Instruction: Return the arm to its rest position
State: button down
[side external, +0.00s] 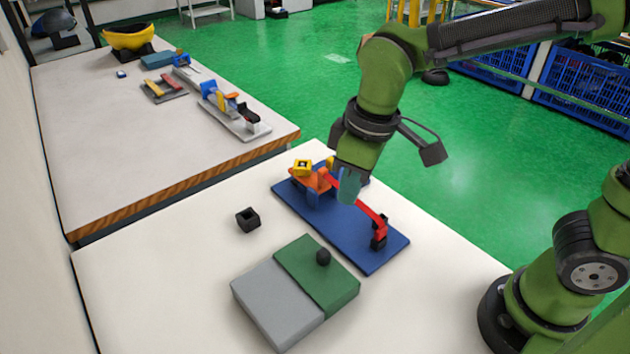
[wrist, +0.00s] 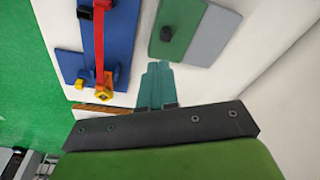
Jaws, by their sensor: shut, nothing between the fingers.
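My green arm's gripper (side external: 349,187) is above the blue board (side external: 376,246) in the side view, its teal fingers pointing down. In the wrist view the fingers (wrist: 157,76) are shut and hold nothing. The blue board (wrist: 122,32) carries a red bar (side external: 368,207), orange parts (side external: 317,179) and a yellow square piece (side external: 302,167) with a dark hole. The red bar (wrist: 100,45) and yellow piece (wrist: 104,94) also show in the wrist view. The fingers hide part of the board in the side view.
A hollow black cube (side external: 248,219) stands left of the board. Another table (side external: 140,135) at the back holds several items. Table space left of the pads is clear.

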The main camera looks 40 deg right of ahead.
jog(key=s+d+r+m+t, duration=0.2)
jog(key=s+d+m, duration=0.1)
jog(key=d, duration=0.4)
jog(key=s+d+r+m+t+y, duration=0.1)
jog(key=s+d+r+m+t, duration=0.1)
jog(key=d+m, duration=0.4)
jog(key=shift+s+d+r+t, duration=0.3)
jog(key=shift+s+t, duration=0.2)
jog(key=shift+t, duration=0.3)
